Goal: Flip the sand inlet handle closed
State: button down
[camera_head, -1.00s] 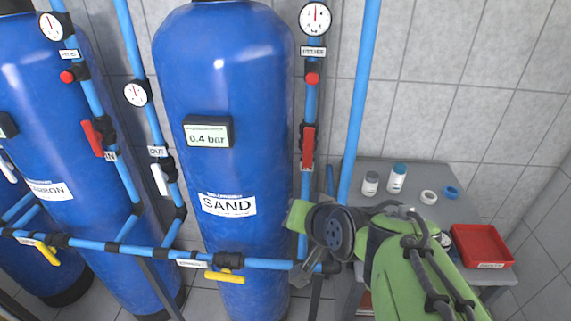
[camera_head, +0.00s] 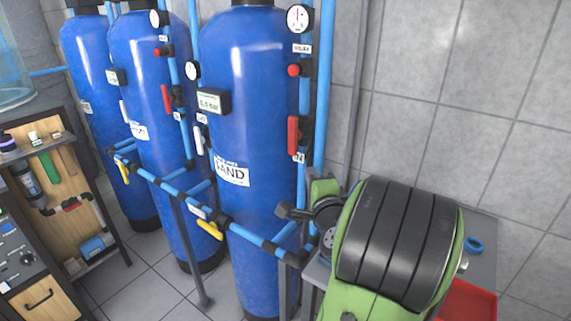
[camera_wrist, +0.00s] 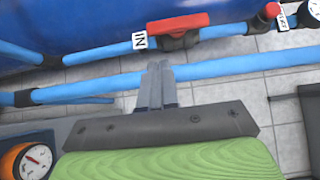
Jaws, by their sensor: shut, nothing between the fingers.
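The sand inlet handle (camera_head: 293,135) is red and lies along the vertical blue pipe on the right of the SAND tank (camera_head: 245,90), above an IN label (camera_head: 299,157). In the wrist view the red handle (camera_wrist: 178,22) runs along its blue pipe, beside the IN label (camera_wrist: 146,41). My gripper (camera_wrist: 158,68) is shut and empty. Its fingertips point at the handle from just below it in that view, apart from it.
A round red knob (camera_head: 294,70) and a gauge (camera_head: 299,18) sit above the handle. A yellow handle (camera_head: 210,230) is on the low pipe. A grey table (camera_head: 484,255) with a red tray (camera_head: 466,302) stands at the right. A second blue pipe crosses near my fingers in the wrist view.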

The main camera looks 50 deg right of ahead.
aim_at(293, 136)
jog(key=shift+w, duration=0.15)
jog(key=p+x, duration=0.3)
jog(key=x, duration=0.7)
jog(key=shift+p, duration=0.35)
jog(key=shift+w+f, duration=0.15)
jog(key=shift+f, duration=0.15)
